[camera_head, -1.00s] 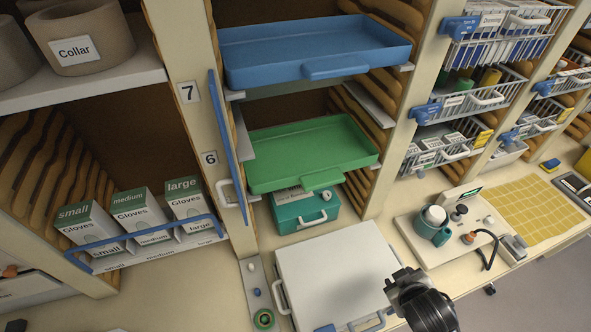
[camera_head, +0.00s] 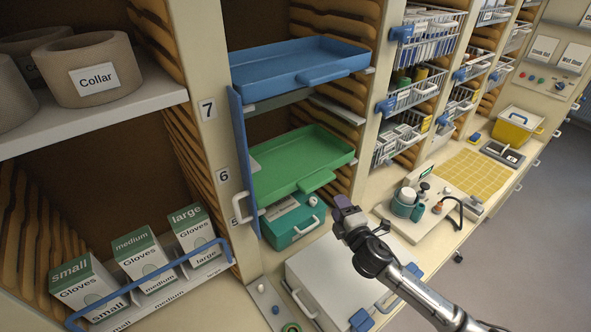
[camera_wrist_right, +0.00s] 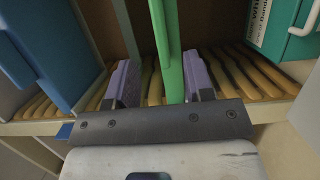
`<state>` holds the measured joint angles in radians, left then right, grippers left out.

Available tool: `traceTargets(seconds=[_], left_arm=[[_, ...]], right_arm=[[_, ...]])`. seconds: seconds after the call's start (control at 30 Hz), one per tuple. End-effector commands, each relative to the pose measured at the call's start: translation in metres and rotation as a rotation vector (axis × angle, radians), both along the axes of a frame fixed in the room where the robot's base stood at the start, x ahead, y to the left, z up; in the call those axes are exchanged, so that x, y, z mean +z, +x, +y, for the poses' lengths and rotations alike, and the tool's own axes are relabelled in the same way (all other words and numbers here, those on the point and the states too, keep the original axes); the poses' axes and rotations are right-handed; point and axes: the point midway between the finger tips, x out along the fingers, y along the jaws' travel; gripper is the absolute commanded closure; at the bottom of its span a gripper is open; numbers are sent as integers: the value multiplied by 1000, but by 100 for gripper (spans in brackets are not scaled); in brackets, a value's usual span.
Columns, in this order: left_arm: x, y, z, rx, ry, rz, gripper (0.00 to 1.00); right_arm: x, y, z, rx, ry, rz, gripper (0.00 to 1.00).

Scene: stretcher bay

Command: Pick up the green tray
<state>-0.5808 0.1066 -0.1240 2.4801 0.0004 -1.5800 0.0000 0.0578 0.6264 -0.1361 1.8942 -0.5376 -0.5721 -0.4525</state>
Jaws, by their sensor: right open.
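The green tray (camera_head: 300,160) lies level in the rack by label 6, below the blue tray (camera_head: 300,65) and above a teal box (camera_head: 293,222). Its front handle (camera_head: 316,181) sticks out toward me. My right gripper (camera_head: 345,208) is open and empty, just in front and to the right of that handle. In the right wrist view the purple fingers (camera_wrist_right: 160,82) stand apart, with the green tray (camera_wrist_right: 172,50) seen edge-on as a strip between them. I cannot tell how deep the fingers reach. My left gripper is out of view.
A white case (camera_head: 335,280) stands on the counter below the rack. A blue upright bar (camera_head: 240,150) with a white handle edges the bay's left side. Wire baskets (camera_head: 410,90) hang to the right. A shelf with glove boxes (camera_head: 145,255) is at left.

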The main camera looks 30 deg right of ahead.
Motion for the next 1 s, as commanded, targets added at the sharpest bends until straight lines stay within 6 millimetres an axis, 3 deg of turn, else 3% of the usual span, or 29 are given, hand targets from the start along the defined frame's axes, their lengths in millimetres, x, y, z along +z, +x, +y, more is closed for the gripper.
traceTargets(seconds=[0.3,0.67,1.0], left_arm=[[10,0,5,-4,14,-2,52],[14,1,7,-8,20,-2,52],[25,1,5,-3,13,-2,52]], right_arm=[[2,52,-12,-2,4,-1,52],[2,72,-16,-1,4,-1,52],[3,108,-27,-2,5,0,52]])
